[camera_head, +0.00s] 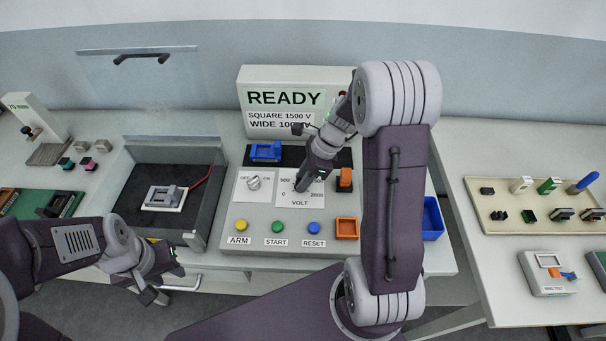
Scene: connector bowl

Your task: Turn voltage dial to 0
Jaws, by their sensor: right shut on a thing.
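The voltage dial sits on a white plate (287,200) marked VOLT, with 0 at lower left, 500 at upper left and 2000 at lower right. My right gripper (301,184) reaches down onto the plate's middle and is shut on the dial. The knob and its pointer are hidden behind the gripper, so I cannot tell its setting. My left gripper (150,296) hangs at the lower left, away from the panel, in front of the bench edge; its finger opening is unclear.
A display box (290,76) reads READY behind the panel. An off/on switch (254,182) is left of the dial. Yellow, green and blue buttons (277,227) lie in front. An orange block (345,177) stands close right. An open black test chamber (127,200) is at left.

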